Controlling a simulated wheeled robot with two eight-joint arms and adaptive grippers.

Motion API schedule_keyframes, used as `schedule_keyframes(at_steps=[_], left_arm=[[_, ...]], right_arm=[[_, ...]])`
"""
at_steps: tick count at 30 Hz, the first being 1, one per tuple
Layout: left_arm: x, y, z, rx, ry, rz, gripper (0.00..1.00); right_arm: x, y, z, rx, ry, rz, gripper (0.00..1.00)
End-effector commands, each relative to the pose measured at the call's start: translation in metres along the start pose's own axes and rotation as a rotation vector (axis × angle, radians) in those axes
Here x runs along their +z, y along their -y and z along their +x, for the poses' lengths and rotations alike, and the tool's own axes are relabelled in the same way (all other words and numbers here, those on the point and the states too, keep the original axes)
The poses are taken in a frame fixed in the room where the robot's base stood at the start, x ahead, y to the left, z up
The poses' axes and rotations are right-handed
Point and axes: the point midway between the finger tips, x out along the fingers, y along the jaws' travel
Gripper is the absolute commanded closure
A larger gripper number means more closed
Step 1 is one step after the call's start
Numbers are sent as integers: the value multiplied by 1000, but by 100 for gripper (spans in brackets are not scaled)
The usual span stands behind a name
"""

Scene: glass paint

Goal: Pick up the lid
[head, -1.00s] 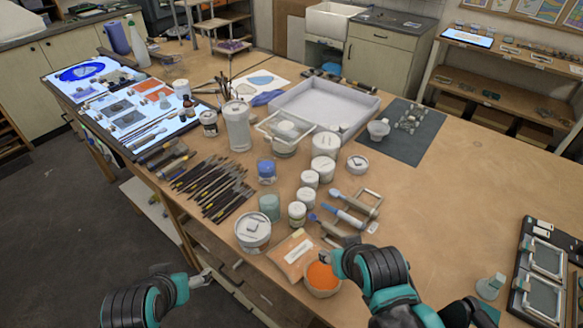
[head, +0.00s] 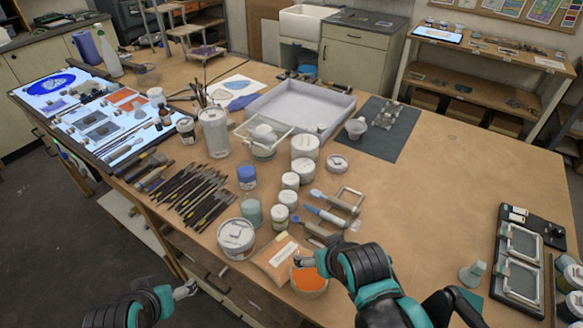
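A small, low round piece (head: 337,161) with a pale top lies alone right of the white-topped jars; it may be a loose lid, but I cannot be sure. White lids sit on several jars, including a large jar (head: 305,147), a smaller jar (head: 290,181) and a wide labelled tub (head: 236,238). My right gripper (head: 302,261) is at the rim of a bowl of orange powder (head: 309,282), beside an orange packet (head: 276,256). My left gripper (head: 185,290) is off the table's front edge, with nothing visible in it. Finger openings are too small to judge.
Brushes (head: 192,190) lie at the left, near a lit panel (head: 62,84). A white tray (head: 300,100) and a dark mat (head: 392,140) are behind the jars. Framed pieces (head: 523,243) lie at the right. The table's centre right (head: 430,200) is clear.

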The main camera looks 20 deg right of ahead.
Motion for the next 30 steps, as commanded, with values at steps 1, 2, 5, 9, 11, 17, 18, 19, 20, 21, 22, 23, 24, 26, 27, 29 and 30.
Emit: schedule_keyframes(at_steps=[1,2,5,9,11,17,18,19,20,21,22,23,24,26,27,29,30], left_arm=[[-1,0,-1,0,0,0,17],[-1,0,-2,0,0,0,17],[-4,0,-6,0,0,0,17],[-10,0,-15,0,0,0,17],[-13,0,-18,0,0,0,17],[-22,0,-30,0,0,0,17],[-23,0,-33,0,0,0,17],[-25,0,-34,0,0,0,17],[-26,0,-36,0,0,0,17],[-28,0,-38,0,0,0,17],[-29,0,-40,0,0,0,17],[-30,0,-42,0,0,0,17],[-32,0,-44,0,0,0,17],[-34,0,-48,0,0,0,17],[-36,0,-50,0,0,0,17],[-38,0,-54,0,0,0,17],[-40,0,-56,0,0,0,17]], right_arm=[[-5,-1,-2,1,4,11,12],[-9,-2,-3,3,8,21,12],[-35,-6,-9,11,36,94,12],[-95,-18,-15,38,102,269,12],[-121,-25,-14,54,133,356,12],[-200,-53,7,120,230,639,12],[-214,-60,14,136,248,695,12],[-224,-65,19,148,262,737,12],[-234,-70,26,161,275,780,12],[-246,-77,34,179,293,837,12],[-254,-82,42,193,305,878,12],[-262,-88,49,208,318,920,12],[-271,-96,60,228,333,977,12],[-284,-108,76,260,357,1060,12],[-291,-116,88,282,371,1115,12],[-300,-129,106,317,393,1199,12],[-304,-136,118,341,406,1251,12]])
